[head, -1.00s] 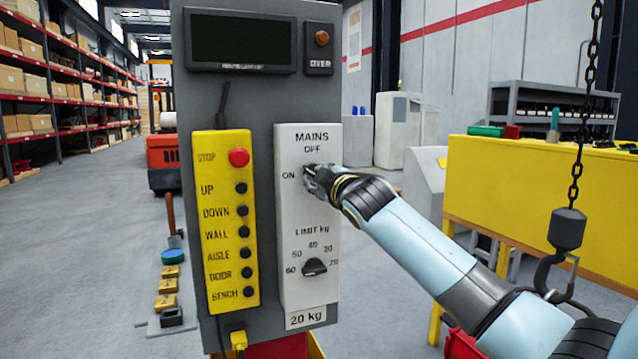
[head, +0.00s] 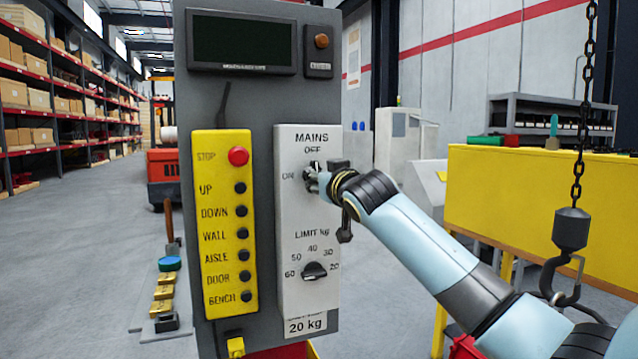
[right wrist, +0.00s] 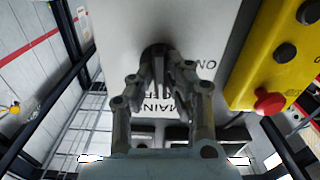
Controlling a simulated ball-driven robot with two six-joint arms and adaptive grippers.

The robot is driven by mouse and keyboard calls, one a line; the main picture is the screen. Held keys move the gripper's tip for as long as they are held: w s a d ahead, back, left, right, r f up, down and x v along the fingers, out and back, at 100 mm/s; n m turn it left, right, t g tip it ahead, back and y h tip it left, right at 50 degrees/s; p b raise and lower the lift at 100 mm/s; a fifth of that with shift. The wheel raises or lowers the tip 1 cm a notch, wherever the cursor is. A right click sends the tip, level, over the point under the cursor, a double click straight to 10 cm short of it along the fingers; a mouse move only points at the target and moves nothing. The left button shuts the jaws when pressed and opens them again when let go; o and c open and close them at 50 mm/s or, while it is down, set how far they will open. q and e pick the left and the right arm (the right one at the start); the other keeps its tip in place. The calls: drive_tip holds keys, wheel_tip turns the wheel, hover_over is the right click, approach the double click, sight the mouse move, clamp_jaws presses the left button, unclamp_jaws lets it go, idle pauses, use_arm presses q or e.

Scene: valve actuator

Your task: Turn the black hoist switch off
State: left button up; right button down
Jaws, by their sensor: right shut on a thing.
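The black MAINS switch knob (head: 315,166) is on the white panel (head: 292,225), between the OFF mark above and the ON mark on its left. My right gripper (head: 316,180) is at the knob and hides most of it, so its exact pointing is hard to read. In the right wrist view, the fingers of my right gripper (right wrist: 160,85) close in on the dark knob (right wrist: 156,52) from both sides. The panel lettering appears turned over in that view. My left gripper is not in view.
A yellow button box (head: 225,280) with a red STOP button (head: 238,156) is just left of the switch panel. A black limit dial (head: 314,271) is below the switch. A dark blank display (head: 241,42) is above. A chain hook (head: 571,229) hangs at the right.

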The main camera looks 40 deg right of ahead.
drive_tip(key=shift+f+m, duration=0.15)
drive_tip(key=shift+m, duration=0.55)
drive_tip(key=c, duration=1.3)
unclamp_jaws()
drive_tip(key=v, duration=1.2)
